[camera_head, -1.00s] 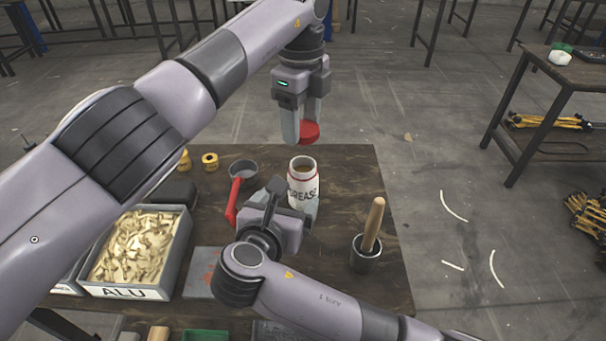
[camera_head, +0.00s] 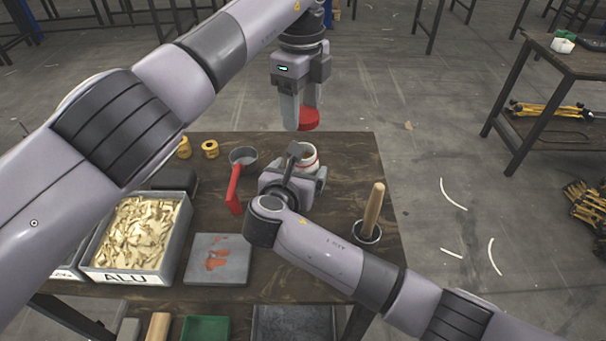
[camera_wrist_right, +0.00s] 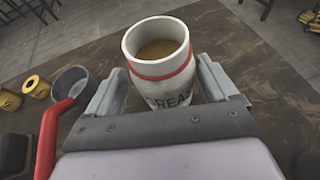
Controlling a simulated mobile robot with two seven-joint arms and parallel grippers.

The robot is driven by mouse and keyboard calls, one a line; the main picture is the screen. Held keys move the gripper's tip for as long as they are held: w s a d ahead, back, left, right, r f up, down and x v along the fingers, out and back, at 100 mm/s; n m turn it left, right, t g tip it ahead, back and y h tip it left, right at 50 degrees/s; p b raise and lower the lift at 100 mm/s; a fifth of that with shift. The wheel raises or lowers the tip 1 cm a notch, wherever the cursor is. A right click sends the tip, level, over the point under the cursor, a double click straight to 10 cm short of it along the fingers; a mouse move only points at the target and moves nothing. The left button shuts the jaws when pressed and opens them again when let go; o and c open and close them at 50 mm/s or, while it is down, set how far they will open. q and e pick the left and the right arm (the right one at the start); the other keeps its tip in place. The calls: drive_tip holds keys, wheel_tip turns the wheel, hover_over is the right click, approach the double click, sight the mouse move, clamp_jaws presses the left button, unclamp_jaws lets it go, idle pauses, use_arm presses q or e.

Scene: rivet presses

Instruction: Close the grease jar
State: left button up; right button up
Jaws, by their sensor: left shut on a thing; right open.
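The white grease jar (camera_head: 308,157) with a red band stands upright and open on the dark table. Its brown grease shows in the right wrist view (camera_wrist_right: 160,62). My left gripper (camera_head: 303,120) is shut on the red lid (camera_head: 309,119), held in the air above and beyond the jar.
A grey pot with a red handle (camera_head: 234,188) stands just left of the jar. A cup with a wooden-handled tool (camera_head: 372,212) is to the right. Yellow rolls (camera_head: 210,149), an ALU bin of scraps (camera_head: 182,245) and a grey plate (camera_head: 217,262) lie left and in front.

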drive_tip(key=shift+x, duration=1.65)
drive_tip(key=c, duration=1.3)
use_arm(q)
drive_tip(key=f, duration=0.5)
drive_tip(key=shift+a, duration=0.25)
use_arm(e)
drive_tip(key=shift+c, duration=0.2)
use_arm(q)
drive_tip(key=shift+w, duration=0.1)
drive_tip(key=shift+f, duration=0.15)
use_arm(e)
drive_tip(key=shift+s, duration=0.1)
use_arm(q)
drive_tip(key=shift+f, duration=0.75)
drive_tip(key=shift+f, duration=0.55)
